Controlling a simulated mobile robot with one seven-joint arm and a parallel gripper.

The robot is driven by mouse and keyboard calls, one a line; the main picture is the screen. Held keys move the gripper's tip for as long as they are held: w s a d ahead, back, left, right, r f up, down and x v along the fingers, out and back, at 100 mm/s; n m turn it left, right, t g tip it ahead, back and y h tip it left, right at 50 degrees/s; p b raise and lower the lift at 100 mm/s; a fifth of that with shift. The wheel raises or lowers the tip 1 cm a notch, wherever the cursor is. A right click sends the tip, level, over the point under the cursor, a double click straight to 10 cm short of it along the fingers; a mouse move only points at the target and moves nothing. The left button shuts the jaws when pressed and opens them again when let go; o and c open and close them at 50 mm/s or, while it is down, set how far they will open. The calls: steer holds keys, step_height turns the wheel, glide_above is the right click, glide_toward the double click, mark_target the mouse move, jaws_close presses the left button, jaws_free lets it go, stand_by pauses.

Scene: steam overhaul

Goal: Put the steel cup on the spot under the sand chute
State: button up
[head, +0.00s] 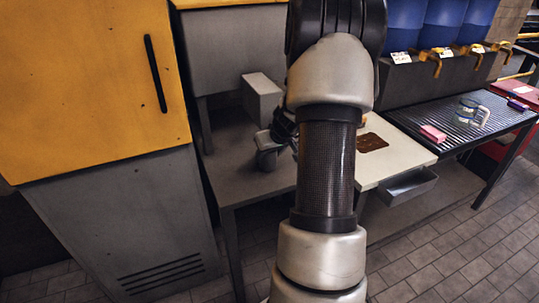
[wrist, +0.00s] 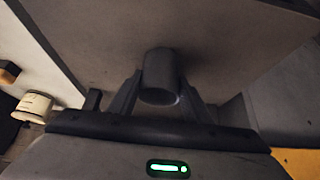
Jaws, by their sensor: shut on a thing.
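The steel cup (wrist: 159,72) is a plain grey cylinder between the two fingers of my gripper (wrist: 160,84) in the wrist view. The fingers are shut on its sides. In the head view the cup (head: 267,158) shows just left of my arm, over the grey bench (head: 235,165). I cannot tell whether its base touches the bench. My gripper (head: 272,140) is mostly hidden behind my arm there. A grey box-shaped spout (head: 262,98), perhaps the sand chute, juts out behind the cup. The spot under it cannot be made out.
A yellow and grey cabinet (head: 100,85) stands at the left. Right of my arm are a pale worktop (head: 405,150) with a brown patch and an open drawer (head: 408,187). Farther right, a slatted rack (head: 455,105) under blue dispensers (head: 440,25) holds a pink block (head: 433,133) and glassware.

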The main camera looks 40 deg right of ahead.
steer(key=shift+f, duration=0.15)
steer(key=o, duration=1.1)
steer(key=shift+s+r, duration=0.15)
steer(key=shift+r, duration=0.35)
steer(key=p+v, duration=0.2)
steer(key=v, duration=0.9)
steer(key=shift+s+r, duration=0.15)
